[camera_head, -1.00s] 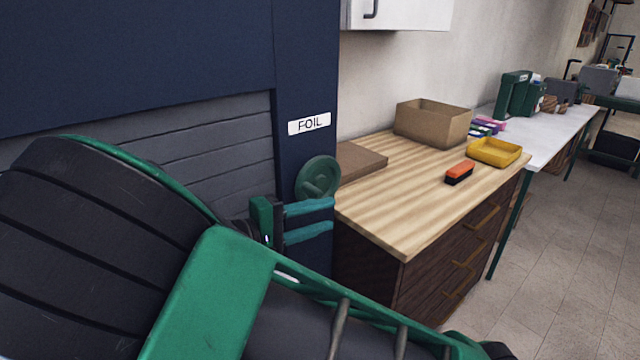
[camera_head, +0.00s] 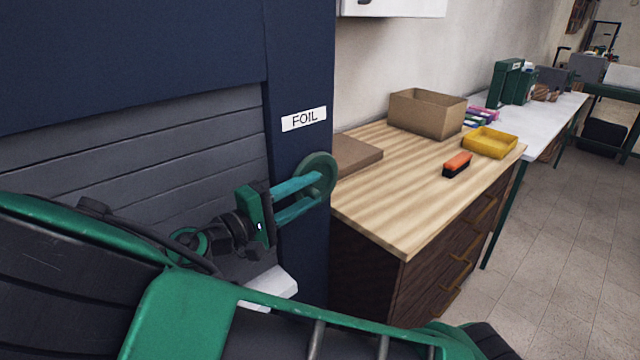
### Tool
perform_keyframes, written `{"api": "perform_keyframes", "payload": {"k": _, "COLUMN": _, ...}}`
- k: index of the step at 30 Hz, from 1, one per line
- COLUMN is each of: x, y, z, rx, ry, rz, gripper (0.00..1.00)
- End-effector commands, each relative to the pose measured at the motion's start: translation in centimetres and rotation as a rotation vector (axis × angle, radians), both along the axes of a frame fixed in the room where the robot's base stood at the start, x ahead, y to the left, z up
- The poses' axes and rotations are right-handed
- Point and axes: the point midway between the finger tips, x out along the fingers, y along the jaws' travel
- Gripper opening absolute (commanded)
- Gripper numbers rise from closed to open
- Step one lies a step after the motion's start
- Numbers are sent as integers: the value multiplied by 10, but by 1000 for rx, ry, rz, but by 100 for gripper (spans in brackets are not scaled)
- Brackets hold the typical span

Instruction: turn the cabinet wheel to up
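The cabinet wheel (camera_head: 326,168) is a small round grey-green handwheel on the dark blue cabinet's right post, below the white FOIL label (camera_head: 304,119). My gripper (camera_head: 319,190) comes at it from the left with two teal fingers, one above the other and spread apart.
The cabinet's grey slatted shutter (camera_head: 130,165) is behind my arm. A wooden-topped drawer unit (camera_head: 410,205) stands close to the right of the wheel, with a flat brown box (camera_head: 355,154), an open cardboard box (camera_head: 425,113), a yellow tray (camera_head: 490,143) and an orange-black brush (camera_head: 457,165).

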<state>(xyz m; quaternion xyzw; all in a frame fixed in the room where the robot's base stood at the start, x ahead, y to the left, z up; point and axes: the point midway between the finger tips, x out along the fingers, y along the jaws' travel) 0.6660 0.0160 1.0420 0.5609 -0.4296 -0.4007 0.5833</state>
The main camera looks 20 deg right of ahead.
Motion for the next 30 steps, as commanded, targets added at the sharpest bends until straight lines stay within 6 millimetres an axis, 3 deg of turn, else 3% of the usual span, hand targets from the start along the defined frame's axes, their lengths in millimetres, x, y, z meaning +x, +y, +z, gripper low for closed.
{"api": "perform_keyframes", "payload": {"k": 3, "x": 6, "y": -18, "z": 1, "rx": 0, "ry": 0, "rz": -2, "gripper": 35}}
{"api": "perform_keyframes", "payload": {"k": 9, "x": 12, "y": -37, "z": 2, "rx": 0, "ry": -1, "rz": 0, "gripper": 35}}
{"api": "perform_keyframes", "payload": {"k": 20, "x": 14, "y": -42, "z": 2, "rx": 0, "ry": -1, "rz": 1, "gripper": 35}}
{"api": "perform_keyframes", "payload": {"k": 21, "x": 14, "y": -42, "z": 2, "rx": 0, "ry": -1, "rz": 1, "gripper": 33}}
{"api": "perform_keyframes", "payload": {"k": 25, "x": 14, "y": -42, "z": 2, "rx": 0, "ry": -1, "rz": 1, "gripper": 2}}
{"api": "perform_keyframes", "payload": {"k": 30, "x": 14, "y": -42, "z": 2, "rx": 2, "ry": 1, "rz": 1, "gripper": 0}}
